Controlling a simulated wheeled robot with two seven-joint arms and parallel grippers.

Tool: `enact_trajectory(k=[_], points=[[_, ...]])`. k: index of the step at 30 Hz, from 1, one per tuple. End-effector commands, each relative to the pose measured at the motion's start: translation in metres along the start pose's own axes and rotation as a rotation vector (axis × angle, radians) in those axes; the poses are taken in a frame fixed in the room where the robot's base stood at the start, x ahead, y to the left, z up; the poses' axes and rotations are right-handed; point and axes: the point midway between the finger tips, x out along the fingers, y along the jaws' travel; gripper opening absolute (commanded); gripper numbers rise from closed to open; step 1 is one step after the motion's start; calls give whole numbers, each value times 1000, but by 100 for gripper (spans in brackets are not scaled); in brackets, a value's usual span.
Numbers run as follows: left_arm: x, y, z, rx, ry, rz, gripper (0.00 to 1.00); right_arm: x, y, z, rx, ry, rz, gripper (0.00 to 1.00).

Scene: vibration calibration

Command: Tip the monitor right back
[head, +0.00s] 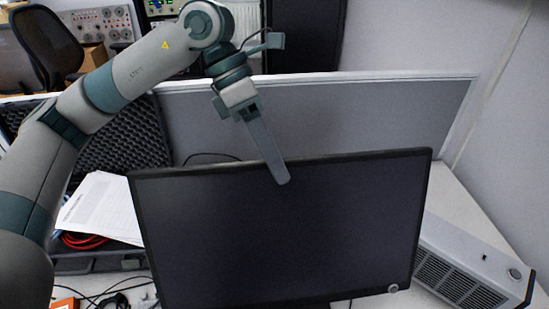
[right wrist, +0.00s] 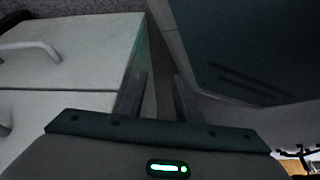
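The monitor (head: 285,240) is a wide black screen with a thin dark frame, standing on the desk in the head view. Its top edge slopes slightly up to the right. My left gripper (head: 280,179) reaches down from above at the middle of that edge. Its fingertip overlaps the top of the screen in the picture; I cannot tell whether it touches. The fingers line up as one, so their gap is hidden. My right gripper (right wrist: 160,88) shows in the right wrist view with two dark fingers apart and nothing between them. The monitor's stand is mostly hidden.
A grey partition (head: 365,115) stands behind the monitor. A grey vented box (head: 470,265) is at the right. An open foam-lined case (head: 125,140), papers (head: 100,208) and cables lie at the left. A white drawer cabinet (right wrist: 70,65) is beside my right gripper.

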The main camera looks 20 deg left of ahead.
Motion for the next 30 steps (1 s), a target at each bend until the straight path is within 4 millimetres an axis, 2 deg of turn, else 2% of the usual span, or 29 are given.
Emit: enact_trajectory(k=[7,11,20,29,30], points=[[-6,0,0,0,-1,2,33,-3,0,2,0,-8,0,31],[-16,0,1,0,-1,3,33,-6,1,14,0,-39,2,31],[-53,0,2,-1,-1,2,33,-22,14,68,0,-177,16,31],[-92,0,1,-1,-1,1,33,-48,22,124,2,-316,25,31],[-102,-1,2,-1,-2,2,33,-55,23,128,2,-331,27,31]])
